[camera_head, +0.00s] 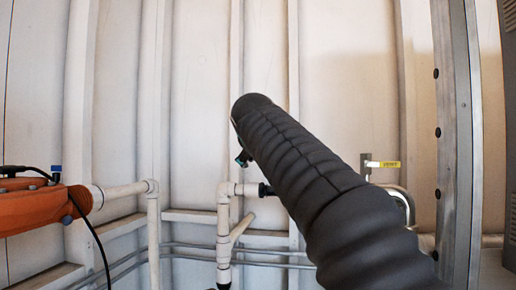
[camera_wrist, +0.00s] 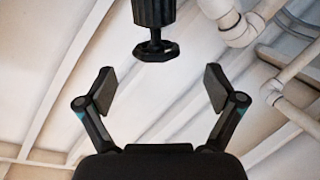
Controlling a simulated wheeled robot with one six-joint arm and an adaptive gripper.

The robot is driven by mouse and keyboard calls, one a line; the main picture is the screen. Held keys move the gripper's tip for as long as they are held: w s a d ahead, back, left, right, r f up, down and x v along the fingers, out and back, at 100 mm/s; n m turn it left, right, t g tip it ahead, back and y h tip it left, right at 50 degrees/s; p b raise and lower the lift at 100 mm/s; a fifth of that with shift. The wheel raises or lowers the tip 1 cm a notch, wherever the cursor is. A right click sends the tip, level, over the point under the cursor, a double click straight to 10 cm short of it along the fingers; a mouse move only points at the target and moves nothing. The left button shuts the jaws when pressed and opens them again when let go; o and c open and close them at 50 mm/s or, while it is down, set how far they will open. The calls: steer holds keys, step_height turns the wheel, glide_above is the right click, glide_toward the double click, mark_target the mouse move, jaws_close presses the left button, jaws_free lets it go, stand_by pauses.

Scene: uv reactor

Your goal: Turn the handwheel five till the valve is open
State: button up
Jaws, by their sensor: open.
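In the wrist view a small black handwheel (camera_wrist: 156,51) hangs below a dark ribbed cylindrical body (camera_wrist: 153,12). No number shows on it, so I cannot tell if it is handwheel five. My gripper (camera_wrist: 160,88) is open and empty, its two fingers spread wide. The handwheel shows between and beyond the fingertips, close to the middle line, and appears apart from them. How far the valve is open cannot be seen. In the head view my dark sleeved arm hides most of the area around the gripper.
White pipes (camera_head: 224,222) run along the pale panelled wall below and left of my arm. A yellow-handled lever (camera_head: 384,164) is at the right, near a metal post (camera_head: 457,140). An orange body (camera_head: 38,209) with a black cable is at the left. White pipes also fill the wrist view's upper right (camera_wrist: 237,30).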

steer(key=shift+v, duration=1.15)
steer(key=shift+o, duration=0.8)
steer(key=s+a+f+t+b, duration=0.2)
steer(key=s+a+f+b, duration=0.2)
steer(key=a+b, duration=0.2)
steer(key=w+d+h+p, duration=0.1)
steer(key=w+d, duration=0.1)
steer(key=w, duration=0.2)
steer(key=w+d+r+m+h+p, duration=0.1)
steer(key=w+p, duration=0.1)
steer(key=w, duration=0.3)
steer(key=w+d+r+m+h+p, duration=0.1)
steer(key=w+d+p, duration=0.1)
steer(key=w, duration=0.2)
steer(key=shift+w+d+r+t, duration=0.1)
steer(key=shift+w+d+t, duration=0.2)
steer(key=shift+w+d, duration=0.1)
steer(key=shift+c, duration=0.3)
